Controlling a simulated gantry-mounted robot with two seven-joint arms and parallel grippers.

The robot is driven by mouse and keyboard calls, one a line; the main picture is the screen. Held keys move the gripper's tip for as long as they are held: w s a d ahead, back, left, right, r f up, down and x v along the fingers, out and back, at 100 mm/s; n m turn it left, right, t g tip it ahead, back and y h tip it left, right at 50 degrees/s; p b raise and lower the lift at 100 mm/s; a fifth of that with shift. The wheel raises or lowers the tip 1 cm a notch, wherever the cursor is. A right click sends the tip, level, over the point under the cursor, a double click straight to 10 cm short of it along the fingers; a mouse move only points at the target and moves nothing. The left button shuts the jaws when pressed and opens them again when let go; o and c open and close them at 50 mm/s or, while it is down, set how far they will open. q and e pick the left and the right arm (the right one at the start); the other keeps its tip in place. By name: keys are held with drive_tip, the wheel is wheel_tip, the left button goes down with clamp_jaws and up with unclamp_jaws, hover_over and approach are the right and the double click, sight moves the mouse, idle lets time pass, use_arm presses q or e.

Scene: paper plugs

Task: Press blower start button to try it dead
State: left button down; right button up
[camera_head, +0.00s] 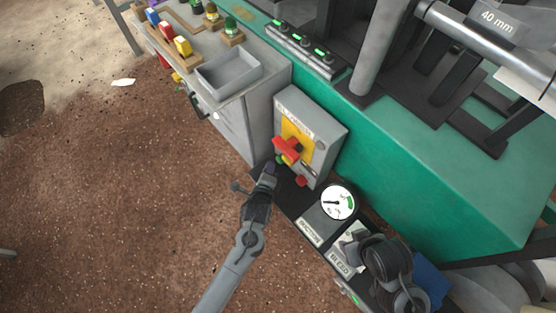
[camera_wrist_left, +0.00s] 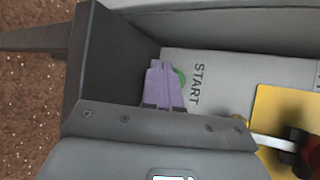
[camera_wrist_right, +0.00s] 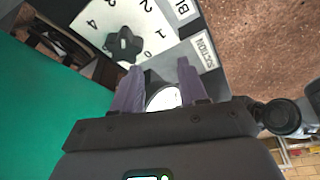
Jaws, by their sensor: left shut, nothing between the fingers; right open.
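The grey blower box (camera_head: 312,130) is mounted beside the green machine. It carries a BLOWER label, a yellow plate (camera_head: 294,140) and a red handle (camera_head: 286,149). My left gripper (camera_head: 268,172) is shut and empty at the box's lower left. In the left wrist view its purple fingertips (camera_wrist_left: 160,68) are at the green start button (camera_wrist_left: 180,77), next to the word START (camera_wrist_left: 197,85). They cover part of the button; I cannot tell whether they touch it. My right gripper (camera_wrist_right: 158,72) is open and empty over the panel near the gauge (camera_wrist_right: 163,98).
A round gauge (camera_head: 338,203) and the SUCTION and BLEED labels sit on the dark panel below the box. A black knob (camera_wrist_right: 124,45) with a numbered dial is near my right gripper. A grey tray (camera_head: 228,74) stands on the cabinet at upper left.

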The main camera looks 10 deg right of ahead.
use_arm(q)
drive_tip(key=shift+d, duration=0.1)
use_arm(e)
drive_tip(key=shift+a, duration=0.1)
idle(0.5)
use_arm(q)
drive_tip(key=shift+w+d+r, duration=0.1)
drive_tip(key=shift+w+d, duration=0.1)
use_arm(e)
drive_tip(key=shift+r, duration=0.2)
use_arm(q)
drive_tip(key=shift+d, duration=0.1)
drive_tip(key=shift+w+d, duration=0.3)
drive_tip(key=shift+d, duration=0.05)
idle(0.8)
drive_tip(key=shift+p, duration=0.3)
use_arm(e)
drive_tip(key=shift+r, duration=0.1)
use_arm(q)
drive_tip(key=shift+s+a+p, duration=0.25)
drive_tip(key=shift+a+p, duration=0.1)
drive_tip(key=shift+p, duration=0.25)
drive_tip(key=shift+s+a+p, duration=0.2)
drive_tip(key=shift+a+p, duration=0.1)
use_arm(e)
drive_tip(key=shift+r, duration=0.9)
